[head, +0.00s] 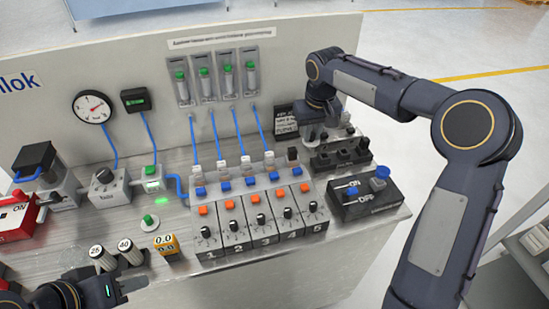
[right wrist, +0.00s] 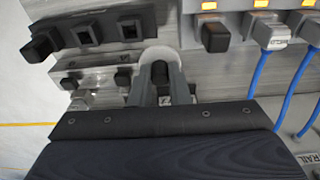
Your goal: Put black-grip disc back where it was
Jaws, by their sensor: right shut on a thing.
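My right gripper (head: 318,133) is at the back right of the bench, beside a black slotted rack (head: 342,158). In the right wrist view its fingers (right wrist: 160,88) are shut on a small dark grip. A grey rounded piece (right wrist: 163,53), which looks like the black-grip disc, shows at the fingertips. I cannot tell whether it touches the bench or rack. The rack (right wrist: 102,33) with square openings is just left of it there. My left gripper (head: 122,287) is at the lower left of the head view, apparently empty with fingers apart.
Numbered modules (head: 262,225) with switches and blue tubes stand mid-bench. A black box with blue knobs (head: 365,195) is in front of the rack. An upright panel (head: 150,60) with a gauge rises behind. A black sign (head: 285,122) stands close to the right gripper.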

